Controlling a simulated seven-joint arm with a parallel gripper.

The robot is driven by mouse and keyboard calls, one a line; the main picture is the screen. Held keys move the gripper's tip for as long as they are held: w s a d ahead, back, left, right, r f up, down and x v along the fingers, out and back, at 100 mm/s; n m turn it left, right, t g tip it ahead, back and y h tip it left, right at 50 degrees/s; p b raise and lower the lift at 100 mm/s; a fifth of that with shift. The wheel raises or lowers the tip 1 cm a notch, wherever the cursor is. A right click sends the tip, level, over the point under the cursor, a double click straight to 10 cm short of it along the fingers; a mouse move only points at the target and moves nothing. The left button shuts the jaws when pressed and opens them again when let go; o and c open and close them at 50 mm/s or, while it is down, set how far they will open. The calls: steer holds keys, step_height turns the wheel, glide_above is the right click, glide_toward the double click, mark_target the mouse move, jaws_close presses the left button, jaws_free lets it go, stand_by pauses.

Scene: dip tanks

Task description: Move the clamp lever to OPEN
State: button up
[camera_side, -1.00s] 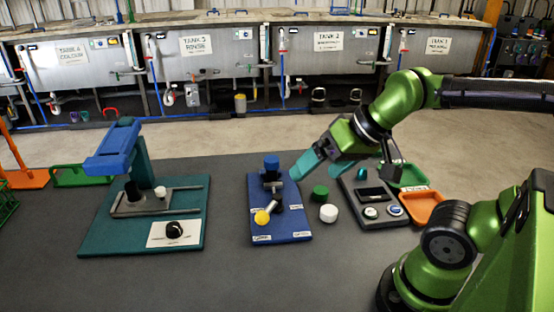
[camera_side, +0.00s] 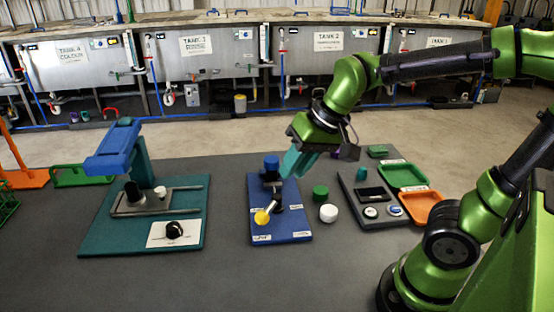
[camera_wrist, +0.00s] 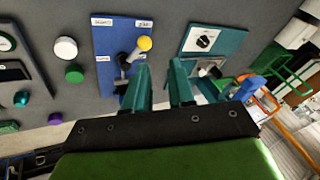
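The clamp lever with its yellow knob (camera_side: 262,217) stands on a blue base plate (camera_side: 293,225). The lever leans toward the plate's front-left corner in the side view, near a white label (camera_side: 261,238) too small to read. In the wrist view the yellow knob (camera_wrist: 144,43) and the blue plate (camera_wrist: 105,40) lie just beyond my fingertips. A blue-topped clamp post (camera_side: 272,163) rises at the plate's back. My gripper (camera_side: 293,163) hangs above the plate's back right, apart from the knob. In the wrist view its two teal fingers (camera_wrist: 161,70) are spread with nothing between them.
A green cap (camera_side: 320,192) and a white cap (camera_side: 328,213) sit right of the plate. A teal fixture (camera_side: 105,237) with a black dial (camera_side: 174,230) stands left.

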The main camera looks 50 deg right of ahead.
steer(key=w+m+g, duration=0.1)
steer(key=w, duration=0.2)
steer(key=w+f+m+g, duration=0.1)
steer(key=w+m, duration=0.1)
steer(key=w+f+m, duration=0.1)
steer(key=w, duration=0.2)
steer(key=shift+w+d+f+m+g+h, duration=0.1)
steer(key=shift+w+m+g+h, duration=0.2)
steer(key=shift+m+g, duration=0.1)
jaws_close()
steer(key=w+a+f+m+g+h, duration=0.1)
steer(key=w+m, duration=0.4)
steer(key=m, duration=0.6)
steer(key=w+a+f+m+g+h, duration=0.1)
steer(key=w+a+f+m+g, duration=0.1)
steer(key=w+m, duration=0.4)
steer(key=shift+w+f+m+g+h, duration=0.35)
steer(key=shift+f+m+g, duration=0.55)
steer(key=shift+m, duration=1.8)
steer(key=shift+a+r, duration=0.1)
steer(key=shift+r, duration=0.05)
